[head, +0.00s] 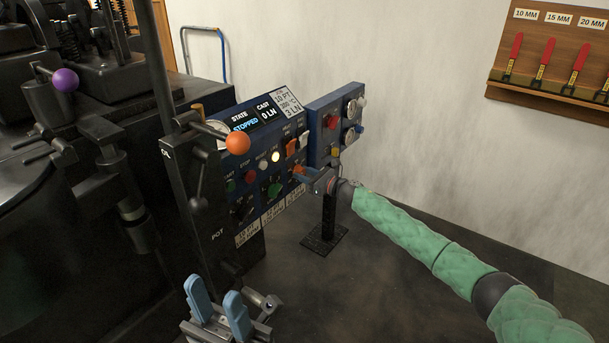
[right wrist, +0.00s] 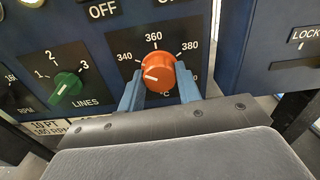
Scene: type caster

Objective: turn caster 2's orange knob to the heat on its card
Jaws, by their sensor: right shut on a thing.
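The orange knob (right wrist: 159,72) is on a dark dial plate marked 340, 360, 380 and °C, on the blue panel in the right wrist view. My right gripper (right wrist: 160,90) is shut on this knob, one blue finger at each side. In the head view my right gripper (head: 308,175) reaches the panel's right part and partly hides the knob (head: 298,169). A white card (head: 288,101) at the panel's top right shows 10 PT, a blurred °C figure and 3 LN. My left gripper (head: 214,297) is open and empty.
A green LINES knob (right wrist: 66,88) sits left of the orange one. The display (head: 253,120) reads STOPPED and 0 LN. An orange ball lever (head: 238,143) stands before the panel. A second blue panel (head: 337,125) stands to the right. Red-handled tools (head: 545,63) hang on the wall.

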